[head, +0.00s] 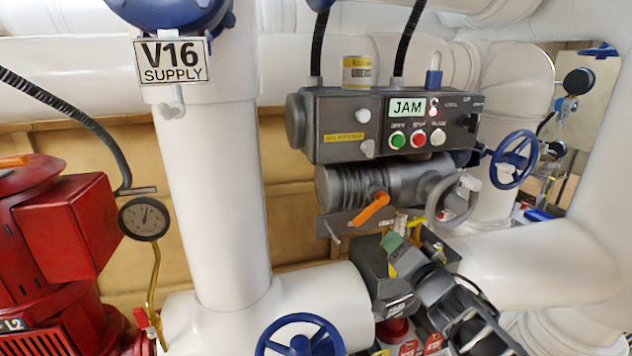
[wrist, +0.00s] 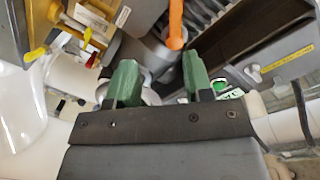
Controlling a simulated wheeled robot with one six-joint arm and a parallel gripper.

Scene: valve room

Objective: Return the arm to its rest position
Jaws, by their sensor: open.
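My gripper (head: 392,243) is at the lower middle of the head view, just below the grey actuator (head: 350,188) and its orange lever (head: 371,210). My arm reaches up to it from the lower right. In the wrist view my gripper (wrist: 161,80) shows two green fingers standing wide apart with nothing held between them. The orange lever (wrist: 175,25) shows beyond the fingertips, nearer the right finger. I cannot tell the exact gap between the fingers and the lever.
A control box (head: 385,125) with a screen reading JAM sits above the actuator. A white pipe (head: 212,190) labelled V16 SUPPLY stands left. Blue handwheels are at the bottom (head: 300,340) and right (head: 514,160). A red machine (head: 65,235) and gauge (head: 144,218) are far left.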

